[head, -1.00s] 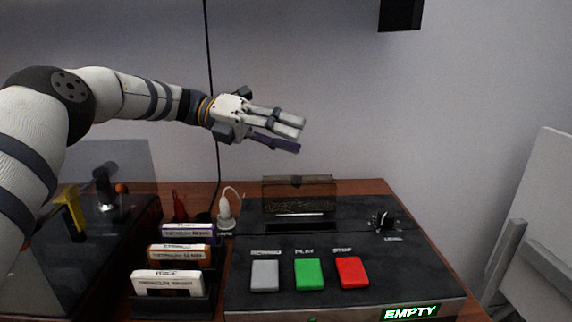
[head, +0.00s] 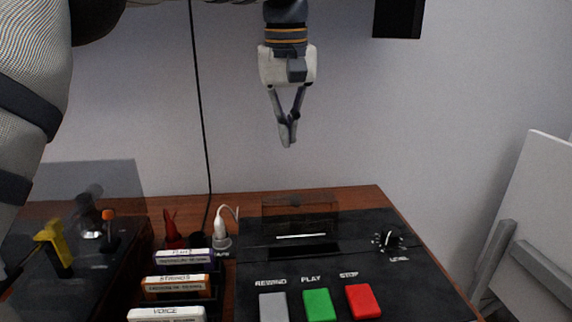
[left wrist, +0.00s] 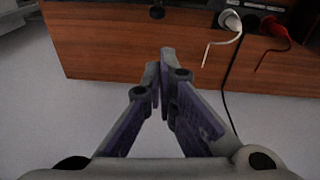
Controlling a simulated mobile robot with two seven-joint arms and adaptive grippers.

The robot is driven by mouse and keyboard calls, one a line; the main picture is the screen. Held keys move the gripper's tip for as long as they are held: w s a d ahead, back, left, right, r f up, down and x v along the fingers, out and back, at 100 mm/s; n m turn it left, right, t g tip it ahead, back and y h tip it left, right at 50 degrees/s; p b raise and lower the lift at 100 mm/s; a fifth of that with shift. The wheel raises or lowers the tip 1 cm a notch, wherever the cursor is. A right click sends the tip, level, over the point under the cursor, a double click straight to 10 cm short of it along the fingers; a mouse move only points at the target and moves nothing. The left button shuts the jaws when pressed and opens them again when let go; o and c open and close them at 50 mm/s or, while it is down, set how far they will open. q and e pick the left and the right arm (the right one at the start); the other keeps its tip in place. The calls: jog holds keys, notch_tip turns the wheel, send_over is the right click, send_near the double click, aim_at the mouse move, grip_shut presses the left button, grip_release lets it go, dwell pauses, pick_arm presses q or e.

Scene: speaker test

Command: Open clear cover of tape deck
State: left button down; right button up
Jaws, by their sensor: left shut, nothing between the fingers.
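The tape deck (head: 340,260) is a black console on the wooden table, with grey REWIND, green PLAY and red STOP buttons. Its see-through, dark-tinted cover (head: 300,208) appears to stand up behind a dark slot (head: 302,252) at the deck's back. My left gripper (head: 288,144) points down above and behind the cover, clearly apart from it. It is shut and empty; its closed fingertips also show in the left wrist view (left wrist: 160,58). The cover cannot be made out in the left wrist view. My right gripper is in no view.
Labelled cartridges (head: 180,286) stand in a rack left of the deck. A white plug with a cable (head: 221,236) and a red plug (head: 172,230) are behind them. A level knob (head: 387,240) is at the deck's right. A wall rises behind the table.

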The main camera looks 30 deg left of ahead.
aim_at(298, 210)
pick_arm(q)
notch_tip(298, 210, down, 10)
jog(key=w+a+b, duration=0.1)
jog(key=s+d, duration=0.1)
jog(key=s+d+r, duration=0.1)
jog(key=shift+s+d+m, duration=0.15)
jog(key=shift+s+m, duration=0.2)
jog(key=shift+m, duration=0.05)
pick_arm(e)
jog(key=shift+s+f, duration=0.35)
pick_arm(q)
jog(key=shift+r, duration=0.1)
